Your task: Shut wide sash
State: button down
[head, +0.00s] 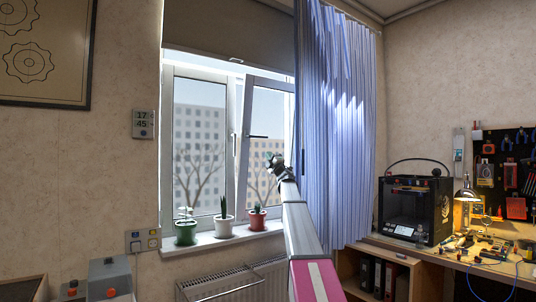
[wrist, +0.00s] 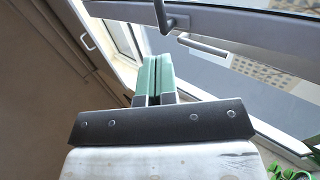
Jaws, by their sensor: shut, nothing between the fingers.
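The window has two white-framed sashes. The right sash (head: 266,105), partly covered by the curtain, stands ajar and leans out of line with the frame; its handle (head: 257,137) is turned level. The left sash (head: 199,150) sits flush in the frame, with its handle upright. Which sash is wider is hard to judge because the curtain hides the right edge. My gripper (head: 274,163) is in front of the right sash, below its handle. In the wrist view my gripper's green fingers (wrist: 155,70) are together and empty, near a sash bar (wrist: 240,30) and a grey handle (wrist: 203,45).
Potted plants (head: 224,227) stand on the sill (head: 215,241) under the sashes. A blue curtain (head: 338,120) hangs right of my arm. A radiator (head: 225,285) is below. A workbench (head: 455,258) with a 3D printer (head: 412,207) stands at right.

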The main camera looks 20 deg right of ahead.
aim_at(257, 137)
jog(key=x, duration=1.3)
